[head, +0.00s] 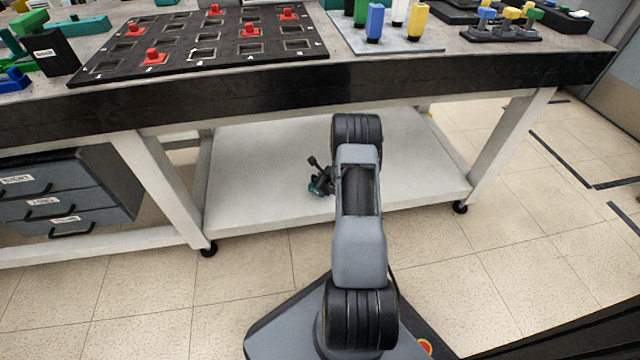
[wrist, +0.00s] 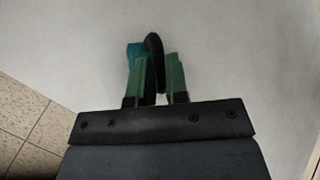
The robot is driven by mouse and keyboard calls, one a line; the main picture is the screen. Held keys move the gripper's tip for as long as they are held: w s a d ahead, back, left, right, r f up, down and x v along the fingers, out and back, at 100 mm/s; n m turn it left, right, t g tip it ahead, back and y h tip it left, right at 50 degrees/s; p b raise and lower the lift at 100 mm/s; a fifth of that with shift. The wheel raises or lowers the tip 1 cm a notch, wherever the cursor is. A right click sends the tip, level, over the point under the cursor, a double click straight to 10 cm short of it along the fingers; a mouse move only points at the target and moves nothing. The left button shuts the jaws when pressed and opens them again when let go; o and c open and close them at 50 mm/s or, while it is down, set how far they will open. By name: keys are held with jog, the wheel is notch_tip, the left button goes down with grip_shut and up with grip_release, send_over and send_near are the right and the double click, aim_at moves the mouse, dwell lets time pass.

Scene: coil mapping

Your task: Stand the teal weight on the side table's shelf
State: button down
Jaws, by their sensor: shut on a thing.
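The teal weight (wrist: 133,50) shows at the fingertips in the wrist view, with a dark curved handle (wrist: 154,44) rising between the fingers. My gripper (wrist: 158,60) has two green fingers closed on this handle. The fingers hide part of the weight. The side table's shelf (head: 265,180) is a pale, bare board under the bench top. It also fills most of the wrist view (wrist: 235,60). In the head view, a small teal and dark patch (head: 319,187) shows beside my arm, over the shelf. My arm hides most of the gripper there. I cannot tell whether the weight touches the shelf.
The bench top's dark front edge (head: 270,88) overhangs the shelf. White legs (head: 160,185) stand at both sides. A grey drawer unit (head: 65,195) is at the left. A black board with red pegs (head: 200,45) lies on top. The shelf around the weight looks clear.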

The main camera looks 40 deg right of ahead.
jog(key=shift+w+f, duration=0.1)
jog(key=shift+f, duration=0.15)
jog(key=shift+r, duration=0.1)
jog(key=c, duration=1.1)
grip_release()
